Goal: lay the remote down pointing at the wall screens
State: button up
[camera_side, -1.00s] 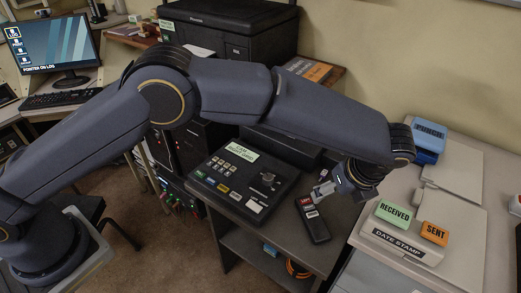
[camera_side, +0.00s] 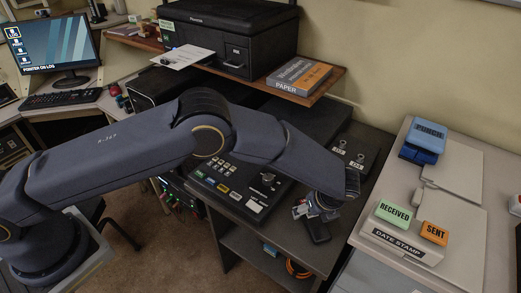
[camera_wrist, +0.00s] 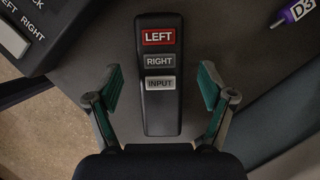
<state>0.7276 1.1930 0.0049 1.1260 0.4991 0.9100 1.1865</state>
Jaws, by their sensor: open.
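The remote (camera_wrist: 158,112) is a slim black handset with a red LEFT button, a grey RIGHT button and a pale INPUT button. It lies on the dark desk (camera_wrist: 218,30), its LEFT end toward the top of the wrist view. In the side view the remote (camera_side: 317,231) is partly hidden under my gripper (camera_side: 312,211). In the wrist view my gripper (camera_wrist: 159,92) is open, one finger on each side of the remote, with a gap on both sides. The wall screens are not identifiable in these views.
A control panel (camera_side: 222,181) with buttons sits left of the remote. A purple marker tagged D3 (camera_wrist: 296,12) lies at upper right in the wrist view. On the right desk stand the date stamp (camera_side: 400,243) and punch (camera_side: 427,138). A shelf holds a printer (camera_side: 230,38) and paper (camera_side: 300,76).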

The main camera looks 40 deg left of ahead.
jog(key=shift+w+a+f, duration=0.15)
jog(key=shift+a+f, duration=0.05)
jog(key=shift+f, duration=0.35)
jog(key=c, duration=1.4)
jog(key=shift+r, duration=0.1)
